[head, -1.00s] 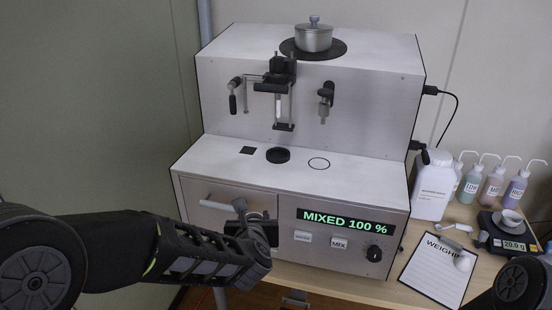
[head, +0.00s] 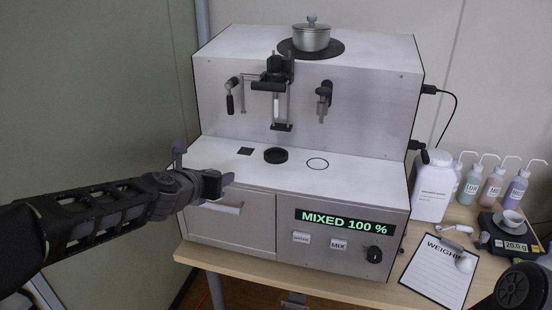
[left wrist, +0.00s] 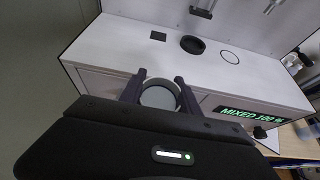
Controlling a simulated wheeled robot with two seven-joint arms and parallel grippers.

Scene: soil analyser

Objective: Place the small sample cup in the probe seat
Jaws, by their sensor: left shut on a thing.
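My left gripper (head: 204,176) is over the left front edge of the analyser's white deck. In the left wrist view its two dark fingers (left wrist: 162,88) are shut on the small sample cup (left wrist: 160,97), a round grey cup seen from above. In the head view I cannot make out the cup at the gripper. A raised black ring (head: 276,155), which looks like the probe seat, is on the deck below the probe fixture (head: 276,85); it also shows in the left wrist view (left wrist: 193,45) and looks empty.
A black square (head: 245,151) and an outlined circle (head: 318,163) mark the deck beside the ring. A lever (head: 231,97) and a nozzle (head: 324,101) stick out above it. Bottles, a scale (head: 505,232) and a clipboard (head: 440,272) are at the right. The deck is otherwise clear.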

